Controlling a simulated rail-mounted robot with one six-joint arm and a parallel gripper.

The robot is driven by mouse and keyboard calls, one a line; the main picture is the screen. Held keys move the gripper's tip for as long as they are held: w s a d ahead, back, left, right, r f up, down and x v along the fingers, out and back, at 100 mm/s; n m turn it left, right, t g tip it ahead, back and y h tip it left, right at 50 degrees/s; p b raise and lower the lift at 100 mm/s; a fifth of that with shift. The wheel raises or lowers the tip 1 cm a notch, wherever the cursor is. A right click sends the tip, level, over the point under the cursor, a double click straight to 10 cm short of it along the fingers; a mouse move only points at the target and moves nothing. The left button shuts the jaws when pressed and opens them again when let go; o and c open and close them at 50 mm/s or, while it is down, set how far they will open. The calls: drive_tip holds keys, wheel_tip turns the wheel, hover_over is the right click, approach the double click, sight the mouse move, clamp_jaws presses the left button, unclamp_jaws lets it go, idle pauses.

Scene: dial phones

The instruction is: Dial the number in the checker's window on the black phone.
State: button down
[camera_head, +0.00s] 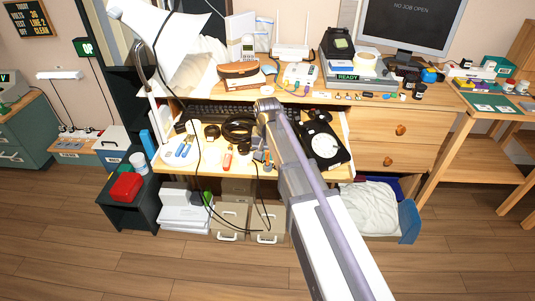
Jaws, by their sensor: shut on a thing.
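The black phone (310,130) lies on the desk's pull-out shelf, right of my arm, with a round white dial (325,146) facing up. The checker seems to be the grey box (352,70) at the back of the desk. Its small lit window (347,77) reads "READY", and I can make out no number there. My arm reaches up from the bottom right, and its end with my gripper (267,105) is over the shelf, left of the phone. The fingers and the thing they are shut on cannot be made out.
A cable hangs past the shelf's front. The monitor (412,22) reads "NO JOB OPEN". Open floor lies in front.

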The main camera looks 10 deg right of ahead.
drive_tip(key=shift+f+b, duration=0.65)
drive_tip(key=shift+f, duration=0.1)
drive_tip(key=c, duration=1)
unclamp_jaws()
drive_tip(key=shift+r, duration=0.15)
wheel_tip(320, 180, up, 11)
drive_tip(key=p, duration=1.1)
drive_tip(key=shift+f, duration=0.2)
